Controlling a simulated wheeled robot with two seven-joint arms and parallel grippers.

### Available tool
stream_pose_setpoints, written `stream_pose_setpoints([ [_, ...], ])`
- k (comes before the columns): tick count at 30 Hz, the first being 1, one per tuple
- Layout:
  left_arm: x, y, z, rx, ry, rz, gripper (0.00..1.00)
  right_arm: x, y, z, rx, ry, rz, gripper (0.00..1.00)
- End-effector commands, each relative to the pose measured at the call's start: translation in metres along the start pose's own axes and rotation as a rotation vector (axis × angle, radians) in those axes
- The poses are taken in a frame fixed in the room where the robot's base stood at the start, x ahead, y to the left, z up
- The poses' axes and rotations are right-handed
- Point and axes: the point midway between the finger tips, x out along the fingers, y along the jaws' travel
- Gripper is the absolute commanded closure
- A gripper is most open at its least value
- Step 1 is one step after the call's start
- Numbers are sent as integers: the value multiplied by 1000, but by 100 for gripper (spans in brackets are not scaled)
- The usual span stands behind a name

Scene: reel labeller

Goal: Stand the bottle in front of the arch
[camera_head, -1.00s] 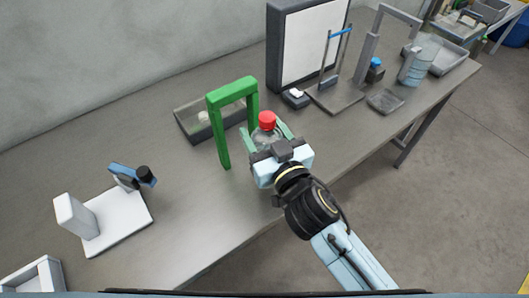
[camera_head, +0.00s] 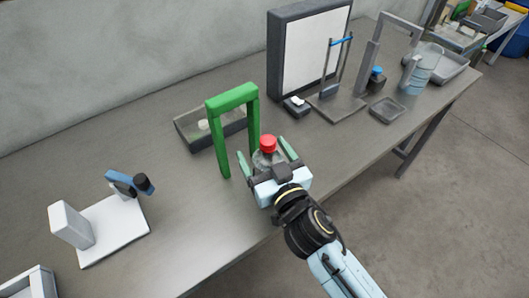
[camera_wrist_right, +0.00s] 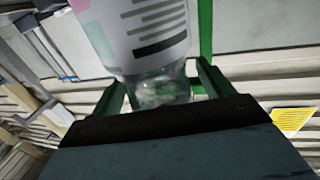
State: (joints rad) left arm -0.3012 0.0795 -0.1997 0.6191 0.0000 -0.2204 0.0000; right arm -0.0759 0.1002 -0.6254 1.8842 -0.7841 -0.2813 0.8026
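The bottle is clear, with a red cap (camera_head: 268,143), and looks upright on the table just in front of the green arch (camera_head: 232,96), near its right leg. My right gripper (camera_head: 267,156) is open around the bottle, with its green fingers spread to either side. In the right wrist view, the bottle (camera_wrist_right: 163,88) with its printed label lies between the fingers (camera_wrist_right: 160,86), with gaps on both sides. My gripper's body hides the bottle's lower part in the head view. My left gripper is out of view.
Behind the arch is a grey tray (camera_head: 190,133) with a small white item. A white stand (camera_head: 112,230) with a blue and black part is at left. A framed white panel (camera_head: 312,48) and a stand (camera_head: 335,103) are at back right. Bare table lies left of the arch.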

Motion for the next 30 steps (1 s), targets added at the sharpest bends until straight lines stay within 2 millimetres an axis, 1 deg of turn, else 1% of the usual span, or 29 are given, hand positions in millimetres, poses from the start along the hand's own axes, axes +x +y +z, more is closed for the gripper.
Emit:
stream_pose_setpoints([
  [7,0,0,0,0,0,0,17,0,0,0,0,0,0,20],
  [11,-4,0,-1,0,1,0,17,-2,0,-4,0,-1,0,20],
  [14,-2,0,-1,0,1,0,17,-16,0,-2,2,-2,0,20],
  [21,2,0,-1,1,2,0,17,-66,0,-2,2,-3,1,20],
  [24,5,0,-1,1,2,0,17,-84,0,-1,3,-3,1,20],
  [27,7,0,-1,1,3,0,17,-99,0,-2,2,-2,1,20],
  [30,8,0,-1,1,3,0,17,-110,0,-2,2,-1,1,20],
])
